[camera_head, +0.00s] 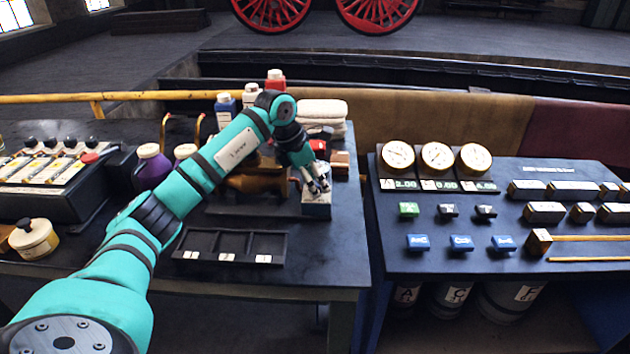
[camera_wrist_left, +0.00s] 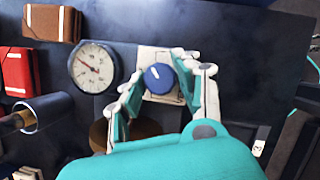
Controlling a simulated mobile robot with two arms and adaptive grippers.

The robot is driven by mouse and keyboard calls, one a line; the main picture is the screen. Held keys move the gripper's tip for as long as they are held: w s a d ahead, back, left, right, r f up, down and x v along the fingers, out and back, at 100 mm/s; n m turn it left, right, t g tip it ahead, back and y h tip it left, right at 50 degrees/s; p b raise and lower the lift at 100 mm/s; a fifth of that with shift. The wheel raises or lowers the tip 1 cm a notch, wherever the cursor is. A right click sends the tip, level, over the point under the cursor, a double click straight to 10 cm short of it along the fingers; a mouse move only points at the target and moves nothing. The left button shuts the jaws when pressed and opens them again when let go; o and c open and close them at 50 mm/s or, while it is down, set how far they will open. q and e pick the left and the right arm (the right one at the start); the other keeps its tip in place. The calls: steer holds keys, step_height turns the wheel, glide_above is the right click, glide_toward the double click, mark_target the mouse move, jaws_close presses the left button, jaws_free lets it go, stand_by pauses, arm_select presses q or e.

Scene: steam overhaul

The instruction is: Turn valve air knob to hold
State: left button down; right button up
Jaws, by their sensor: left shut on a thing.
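The valve air knob (camera_wrist_left: 159,78) is a round blue knob with a white pointer mark, set on a pale plate (camera_wrist_left: 150,55) in the left wrist view. The mark points up and slightly left in that view. My left gripper (camera_wrist_left: 160,88) is shut on the knob, with a finger on each side of it. In the head view, my left gripper (camera_head: 318,188) reaches down onto a small grey-blue box (camera_head: 316,208) at the right part of the dark bench, and it hides the knob there. The plate's lettering is too small to read. My right gripper is not in view.
A round dial gauge (camera_wrist_left: 92,66) stands beside the knob. A dark compartment tray (camera_head: 230,245) lies at the bench front. Bottles (camera_head: 227,107) and folded cloths (camera_head: 322,115) stand behind. A separate console (camera_head: 480,240) with gauges and buttons is to the right, across a narrow gap.

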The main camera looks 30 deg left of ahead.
arm_select(q)
steer(key=n+y, duration=0.1)
steer(key=n, duration=0.1)
steer(key=n+t, duration=0.1)
steer(key=n, duration=0.2)
steer(key=shift+d+y+p, duration=0.1)
steer(key=shift+y+p, duration=0.3)
steer(key=n+y, duration=0.2)
steer(key=n, duration=0.3)
steer(key=shift+d, duration=0.1)
steer(key=shift+n, duration=0.3)
steer(key=c, duration=0.9)
jaws_free()
steer(key=shift+c, duration=0.2)
steer(key=shift+r, duration=0.15)
steer(key=v, duration=1.2)
steer(key=shift+w, duration=0.1)
